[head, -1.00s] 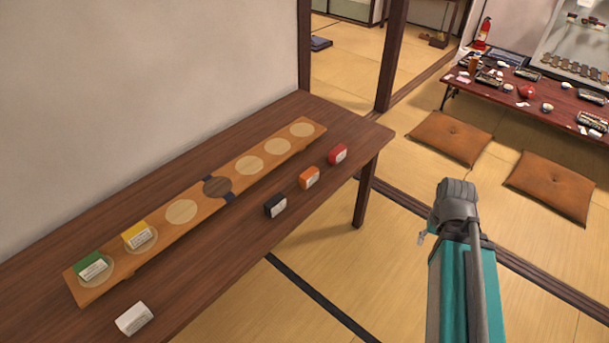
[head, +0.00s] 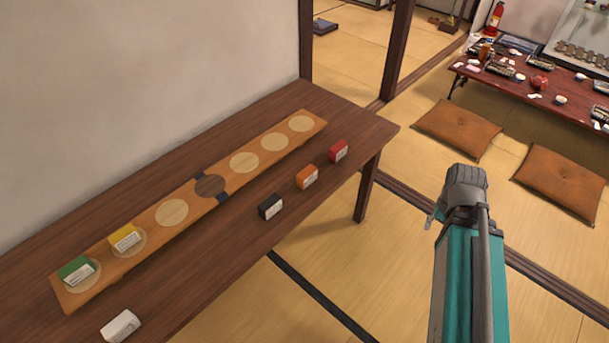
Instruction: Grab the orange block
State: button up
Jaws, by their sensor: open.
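The orange block (head: 307,176) sits on the dark wooden table in the head view, between the black block (head: 271,207) and the red block (head: 338,151), near the table's front edge. It has a white label on its near side. My gripper (head: 433,216) is only partly seen, mostly hidden behind my teal and grey arm. It is to the right of the table, apart from the orange block, and open. Nothing shows in it.
A long board (head: 155,242) with round spots lies along the table (head: 230,268). A green block (head: 77,270) and a yellow block (head: 125,238) sit on its left spots. A white block (head: 121,325) lies at front left. Floor cushions (head: 457,129) and a low set table (head: 520,91) stand beyond.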

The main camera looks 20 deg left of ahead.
jog(key=shift+d, duration=0.25)
jog(key=shift+w, duration=0.1)
jog(key=o, duration=0.5)
jog(key=shift+w+f, duration=0.1)
jog(key=w+a+f+n+t+h+b, duration=0.2)
jog(key=w+a+f+n+h+b, duration=0.25)
jog(key=a+n, duration=0.5)
jog(key=w+a+f+n+t+h+b, duration=0.1)
jog(key=w+a+f+n+t+b, duration=0.35)
jog(key=a, duration=0.75)
jog(key=s+a+n+t+b, duration=0.1)
jog(key=a+n+t+b, duration=0.1)
jog(key=a+n, duration=0.3)
jog(key=s+a+r+n+t+b, duration=0.1)
jog(key=a+n+b, duration=0.4)
jog(key=a, duration=0.7)
jog(key=s+a+n+t+b, duration=0.1)
jog(key=a+n+t+b, duration=0.2)
jog(key=a+n, duration=0.4)
jog(key=shift+a+r, duration=0.15)
jog(key=shift+a, duration=0.85)
